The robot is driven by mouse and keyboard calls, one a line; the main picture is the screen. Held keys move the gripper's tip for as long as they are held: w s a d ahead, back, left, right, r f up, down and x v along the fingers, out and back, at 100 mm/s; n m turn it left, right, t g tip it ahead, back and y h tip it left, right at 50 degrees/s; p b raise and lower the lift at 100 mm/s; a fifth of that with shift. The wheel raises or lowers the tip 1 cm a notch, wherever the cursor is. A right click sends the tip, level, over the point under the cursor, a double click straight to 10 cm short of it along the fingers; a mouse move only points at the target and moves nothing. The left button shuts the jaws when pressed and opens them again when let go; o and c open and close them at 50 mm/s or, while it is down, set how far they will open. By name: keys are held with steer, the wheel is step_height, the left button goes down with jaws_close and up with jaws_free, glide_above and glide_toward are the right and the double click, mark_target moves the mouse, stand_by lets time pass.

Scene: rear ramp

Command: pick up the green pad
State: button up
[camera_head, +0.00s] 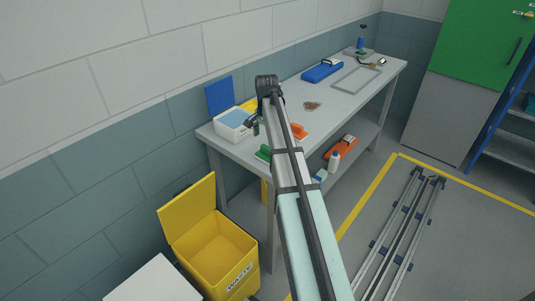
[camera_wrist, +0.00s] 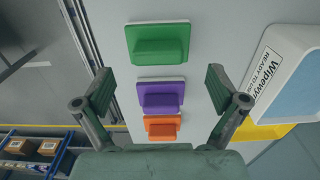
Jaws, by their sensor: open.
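The green pad (camera_wrist: 158,42) lies on the table, at the top of the wrist view, with a raised grip block on a thin base. It also shows in the head view (camera_head: 263,153) at the table's front edge, left of my arm. A purple pad (camera_wrist: 161,97) and an orange pad (camera_wrist: 163,127) line up below it in the wrist view. My gripper (camera_wrist: 160,78) is open and empty, its fingers spread to either side of the purple pad's column. The green pad is just beyond the fingertips in the picture. In the head view my gripper (camera_head: 254,123) is partly hidden by my arm.
A white wipes tub (camera_head: 233,122) with a raised blue lid stands at the table's left end, close to my gripper. The grey table (camera_head: 340,101) holds a blue case (camera_head: 322,71) farther back. A yellow waste bin (camera_head: 212,250) stands open on the floor in front.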

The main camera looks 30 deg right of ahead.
mark_target(267, 147)
steer(key=shift+s+d+f+p, duration=0.1)
steer(key=shift+f+p, duration=1.1)
steer(key=shift+f, duration=1.45)
steer(key=c, duration=1.2)
